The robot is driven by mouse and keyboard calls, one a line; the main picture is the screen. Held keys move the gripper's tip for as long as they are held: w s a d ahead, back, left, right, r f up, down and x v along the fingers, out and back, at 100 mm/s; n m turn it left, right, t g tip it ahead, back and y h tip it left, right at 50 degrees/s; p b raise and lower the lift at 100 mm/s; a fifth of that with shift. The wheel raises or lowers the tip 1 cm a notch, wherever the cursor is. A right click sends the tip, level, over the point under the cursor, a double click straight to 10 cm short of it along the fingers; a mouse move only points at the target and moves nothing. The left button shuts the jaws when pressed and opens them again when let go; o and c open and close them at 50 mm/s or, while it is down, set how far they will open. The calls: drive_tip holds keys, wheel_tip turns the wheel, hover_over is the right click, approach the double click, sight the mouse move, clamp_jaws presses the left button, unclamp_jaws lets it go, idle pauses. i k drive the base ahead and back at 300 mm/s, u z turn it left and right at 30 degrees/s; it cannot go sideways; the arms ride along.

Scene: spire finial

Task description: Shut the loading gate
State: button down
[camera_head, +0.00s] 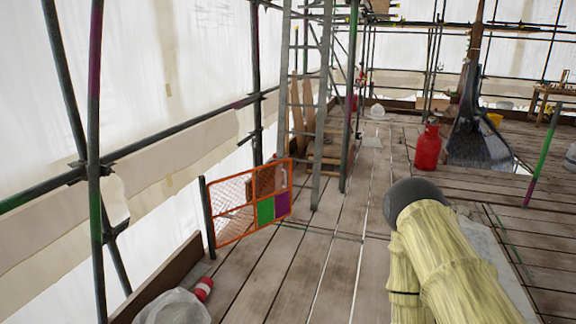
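The loading gate (240,205) is an orange-framed mesh panel with a green and a purple patch at its lower right. Its left side is at a short dark post (208,218) by the left edge of the deck. The panel reaches from there to the right, over the boards, and its free end is near the foot of the ladder. It looks swung in from the deck edge. My arm, in a pale yellow sleeve with a dark rounded joint, rises at the lower right, apart from the gate. My gripper is not in view.
A ladder (324,120) stands just behind the gate. Scaffold tubes (95,150) rise at the left front. A clear bag (172,308) and a red-and-white roll (203,288) lie at the lower left. A red cylinder (428,150) stands farther back. The middle boards are clear.

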sight(283, 200)
drive_tip(key=i, duration=4.1)
drive_tip(key=z, duration=0.05)
